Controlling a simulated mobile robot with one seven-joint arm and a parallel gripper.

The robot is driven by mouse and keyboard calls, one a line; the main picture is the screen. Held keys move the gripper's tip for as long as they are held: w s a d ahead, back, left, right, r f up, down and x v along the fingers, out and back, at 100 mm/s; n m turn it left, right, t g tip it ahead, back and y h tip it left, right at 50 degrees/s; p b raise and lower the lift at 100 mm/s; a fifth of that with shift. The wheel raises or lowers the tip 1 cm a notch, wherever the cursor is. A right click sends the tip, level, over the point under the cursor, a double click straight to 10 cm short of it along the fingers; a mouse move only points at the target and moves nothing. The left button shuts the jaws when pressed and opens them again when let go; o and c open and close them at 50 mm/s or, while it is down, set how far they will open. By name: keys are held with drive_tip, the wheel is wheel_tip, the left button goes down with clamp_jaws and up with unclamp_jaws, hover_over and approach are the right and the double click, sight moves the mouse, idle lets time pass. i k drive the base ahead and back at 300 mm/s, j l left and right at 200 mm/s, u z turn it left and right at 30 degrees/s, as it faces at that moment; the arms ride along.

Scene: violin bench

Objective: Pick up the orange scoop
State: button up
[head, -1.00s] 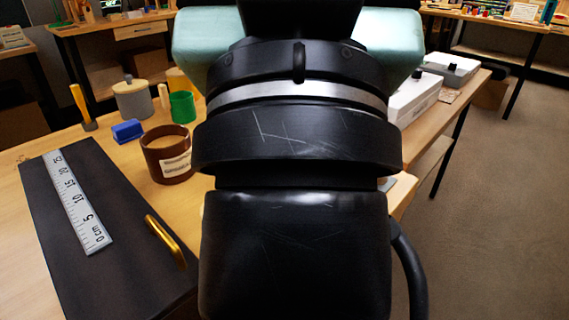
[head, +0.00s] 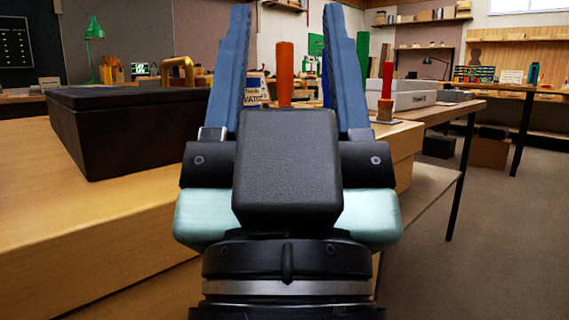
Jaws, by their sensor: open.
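My gripper (head: 287,12) points up and away from me at the centre of the head view, with its two blue stepped fingers spread apart and nothing seen held in them. An upright orange handle-like piece (head: 285,72) shows between the fingers, beyond the gripper. My gripper body hides its lower end, so I cannot tell whether it is the orange scoop or whether it touches the gripper. No scoop bowl is visible.
A labelled container (head: 256,88) is partly hidden behind the left finger. A red-handled tool (head: 387,80) and a white box (head: 412,93) are at right. Floor is open at far right.

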sight(284, 51)
drive_tip(key=l+u, duration=0.35)
drive_tip(key=l, duration=0.15)
drive_tip(key=k+l+u, duration=0.15)
drive_tip(key=l+u, duration=0.2)
drive_tip(key=k+l+u, duration=0.3)
drive_tip(key=l, duration=0.25)
drive_tip(key=i, duration=0.1)
